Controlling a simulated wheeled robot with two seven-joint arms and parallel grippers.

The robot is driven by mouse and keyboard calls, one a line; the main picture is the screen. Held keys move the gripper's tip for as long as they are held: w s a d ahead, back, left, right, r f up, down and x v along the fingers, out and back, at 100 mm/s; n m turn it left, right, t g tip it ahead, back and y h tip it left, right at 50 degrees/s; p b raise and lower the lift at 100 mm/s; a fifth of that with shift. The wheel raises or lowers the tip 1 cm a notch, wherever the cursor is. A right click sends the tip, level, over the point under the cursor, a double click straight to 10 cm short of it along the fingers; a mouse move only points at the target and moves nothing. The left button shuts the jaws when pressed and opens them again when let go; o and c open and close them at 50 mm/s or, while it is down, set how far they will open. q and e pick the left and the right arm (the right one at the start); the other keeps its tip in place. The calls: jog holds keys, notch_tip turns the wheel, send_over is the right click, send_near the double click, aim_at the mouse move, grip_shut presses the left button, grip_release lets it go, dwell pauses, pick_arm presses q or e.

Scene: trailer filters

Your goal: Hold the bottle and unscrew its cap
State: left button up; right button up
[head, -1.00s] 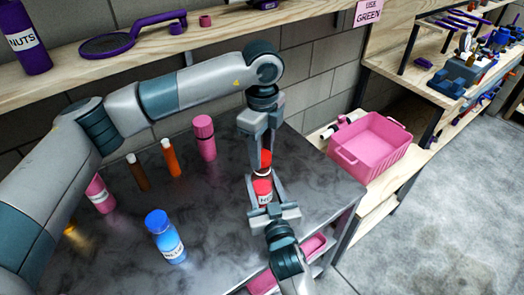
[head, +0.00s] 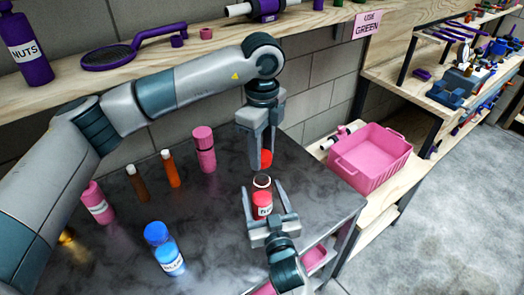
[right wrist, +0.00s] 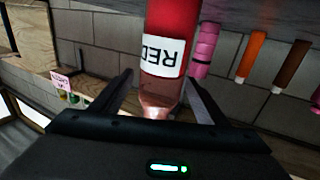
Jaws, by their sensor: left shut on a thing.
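The red bottle (head: 262,203) with a white label is upright near the table's right side, its top open. In the right wrist view the bottle (right wrist: 168,20) appears upside down, its label reading "RED" and its narrower neck toward me. My left gripper (head: 263,160) points down above the bottle, shut on the red cap (head: 267,158). The cap is apart from the bottle. My right gripper (head: 264,195) has its fingers on either side of the bottle, with gaps showing, so it looks open. I cannot tell whether the bottle's base touches the table.
On the dark table (head: 215,225) stand a blue bottle (head: 164,248), a labelled pink bottle (head: 98,204), a brown bottle (head: 138,184), an orange bottle (head: 171,168) and a pink flask (head: 204,149). A pink crate (head: 371,158) sits on the right shelf. A wooden shelf (head: 130,68) runs behind.

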pick_arm(q)
jog(key=shift+f, duration=0.2)
pick_arm(e)
jog(key=shift+v, duration=0.8)
pick_arm(q)
notch_tip(320, 180, down, 2)
jog(key=b, duration=0.2)
jog(key=shift+b, duration=0.3)
pick_arm(e)
jog(key=v, duration=1)
jog(key=shift+s, duration=0.2)
jog(key=shift+d, duration=0.1)
pick_arm(q)
jog(key=shift+s+f, duration=0.1)
pick_arm(e)
jog(key=shift+s+f, duration=0.1)
